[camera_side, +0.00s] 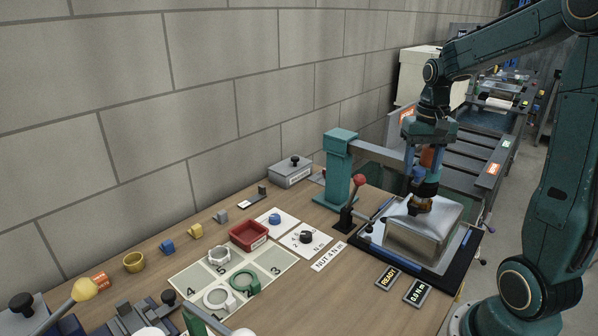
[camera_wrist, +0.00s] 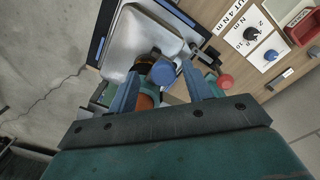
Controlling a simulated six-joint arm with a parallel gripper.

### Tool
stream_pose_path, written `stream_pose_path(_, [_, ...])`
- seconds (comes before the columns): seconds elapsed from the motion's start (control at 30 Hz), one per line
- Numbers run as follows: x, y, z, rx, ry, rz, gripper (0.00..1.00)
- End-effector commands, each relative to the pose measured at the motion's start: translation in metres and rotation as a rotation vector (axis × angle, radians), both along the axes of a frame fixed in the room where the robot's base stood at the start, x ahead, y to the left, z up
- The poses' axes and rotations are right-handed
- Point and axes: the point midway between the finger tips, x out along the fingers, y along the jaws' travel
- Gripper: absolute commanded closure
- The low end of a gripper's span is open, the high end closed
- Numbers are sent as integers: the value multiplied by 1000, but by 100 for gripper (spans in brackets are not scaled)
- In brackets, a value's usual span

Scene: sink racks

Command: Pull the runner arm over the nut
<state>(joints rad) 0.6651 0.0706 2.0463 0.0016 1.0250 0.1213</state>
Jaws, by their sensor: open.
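The runner arm is a grey bar (camera_side: 378,156) reaching right from a teal post (camera_side: 340,170). At its end hangs a runner with an orange body (camera_side: 428,158), which also shows in the wrist view (camera_wrist: 147,101). My gripper (camera_wrist: 163,76) points down at the runner, open, with blue fingers on either side of the knob (camera_wrist: 162,73) and visible gaps. The runner's dark lower end stands above or on an upturned metal basin (camera_side: 420,240). I cannot make out the nut; the runner may hide it.
A lever with a red ball (camera_side: 360,181) stands left of the basin. A "NUT 4 Nm" card (camera_side: 328,256), a dial card (camera_side: 305,239), a READY display (camera_side: 388,277) and a "0.0 Nm" display (camera_side: 417,291) lie nearby. A red tray (camera_side: 248,236) sits farther left.

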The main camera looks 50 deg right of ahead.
Motion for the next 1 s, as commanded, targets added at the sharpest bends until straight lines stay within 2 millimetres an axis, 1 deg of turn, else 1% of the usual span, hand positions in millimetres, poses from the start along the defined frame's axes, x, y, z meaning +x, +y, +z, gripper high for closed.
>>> stream_pose_path(0.17, [1, 0, 5, 0, -1, 1, 50])
stream_pose_path(0.37, [1, 0, 24, -2, -4, 2, 50])
stream_pose_path(0.47, [1, 0, 38, -2, -4, 1, 50])
stream_pose_path(0.8, [1, -1, 96, -4, -4, 0, 50])
stream_pose_path(1.0, [0, -1, 122, -2, -2, -1, 50])
